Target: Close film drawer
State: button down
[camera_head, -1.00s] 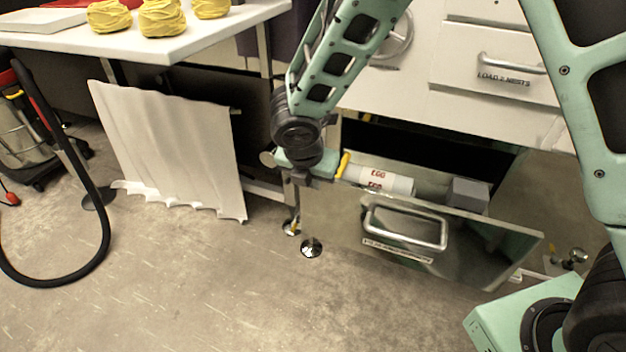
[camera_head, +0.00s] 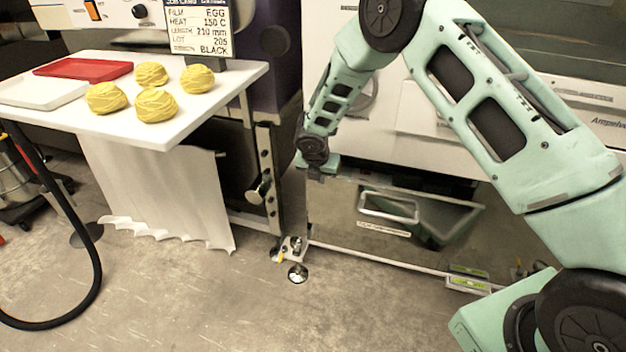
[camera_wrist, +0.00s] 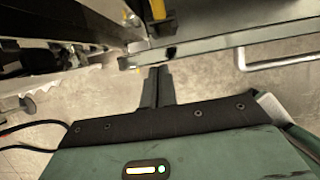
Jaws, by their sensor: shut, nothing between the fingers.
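The film drawer (camera_head: 465,222) is the low shiny metal front with a bar handle (camera_head: 392,208). In the head view it sits close under the white cabinet, and its inside and film roll no longer show. I cannot tell whether it is fully flush. In the wrist view the drawer's edge (camera_wrist: 225,40) crosses the top, with its handle (camera_wrist: 285,61) at the right. My gripper (camera_head: 315,175) is at the drawer's upper left corner. In the wrist view my gripper (camera_wrist: 158,70) is shut and empty, its tips at or very near the edge; contact is unclear.
A white table (camera_head: 205,112) at the left bears several yellow bundles (camera_head: 156,104), a red tray (camera_head: 83,67) and a white tray (camera_head: 40,92). A white sheet hangs below it. A black hose (camera_head: 85,210) and feet (camera_head: 297,272) are on the floor. The floor in front is clear.

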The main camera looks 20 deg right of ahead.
jog(key=shift+w+d+p, duration=0.35)
jog(key=shift+w+d, duration=0.2)
jog(key=shift+w, duration=0.2)
jog(key=shift+w+d+p, duration=0.35)
jog(key=shift+w+d, duration=0.15)
jog(key=shift+w, duration=0.2)
